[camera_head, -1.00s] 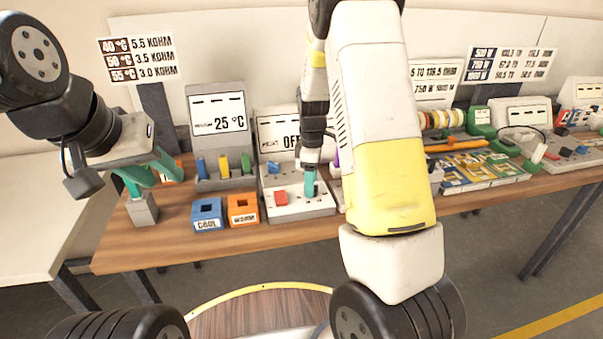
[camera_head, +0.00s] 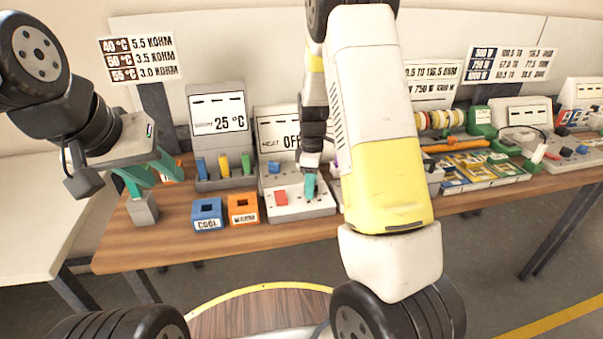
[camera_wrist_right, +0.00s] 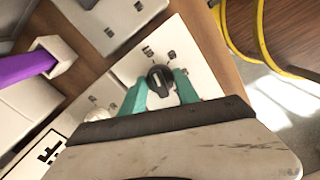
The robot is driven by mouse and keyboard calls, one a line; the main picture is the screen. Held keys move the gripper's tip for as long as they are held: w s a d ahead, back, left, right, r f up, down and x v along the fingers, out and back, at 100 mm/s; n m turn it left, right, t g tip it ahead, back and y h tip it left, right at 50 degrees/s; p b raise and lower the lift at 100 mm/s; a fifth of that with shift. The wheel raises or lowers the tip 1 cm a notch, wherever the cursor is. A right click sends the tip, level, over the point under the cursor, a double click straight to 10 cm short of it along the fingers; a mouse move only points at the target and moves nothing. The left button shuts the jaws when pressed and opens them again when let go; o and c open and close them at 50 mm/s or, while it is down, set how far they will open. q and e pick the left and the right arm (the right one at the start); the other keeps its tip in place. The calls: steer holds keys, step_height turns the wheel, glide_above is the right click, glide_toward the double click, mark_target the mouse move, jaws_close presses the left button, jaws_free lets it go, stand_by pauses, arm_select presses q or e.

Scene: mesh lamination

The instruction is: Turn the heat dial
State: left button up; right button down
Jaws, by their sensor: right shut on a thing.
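The heat dial (camera_wrist_right: 160,78) is a small black knob with a light pointer mark, on a white panel with printed marks around it. My right gripper (camera_wrist_right: 161,86) has its teal fingers on either side of the knob, shut on it. In the head view the right gripper (camera_head: 310,187) is at the front right of the grey control box (camera_head: 290,212), and its fingers hide the dial. The box's display (camera_head: 280,135) reads OFF, partly covered by my arm.
A red button (camera_head: 281,197) sits left of the dial. A blue COOL block (camera_head: 207,214) and an orange block (camera_head: 243,210) stand at the table's front edge. A display (camera_head: 218,114) reads 25 °C. A purple piece (camera_wrist_right: 25,65) lies near the right gripper.

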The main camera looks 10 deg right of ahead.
steer(key=m, duration=0.3)
steer(key=shift+m, duration=0.4)
steer(key=m, duration=0.4)
steer(key=shift+m, duration=0.3)
steer(key=m, duration=0.3)
steer(key=shift+r+m, duration=0.1)
steer(key=shift+m, duration=0.2)
steer(key=m, duration=0.4)
steer(key=shift+m, duration=0.3)
steer(key=m, duration=0.6)
steer(key=shift+w, duration=0.1)
steer(key=m, duration=0.7)
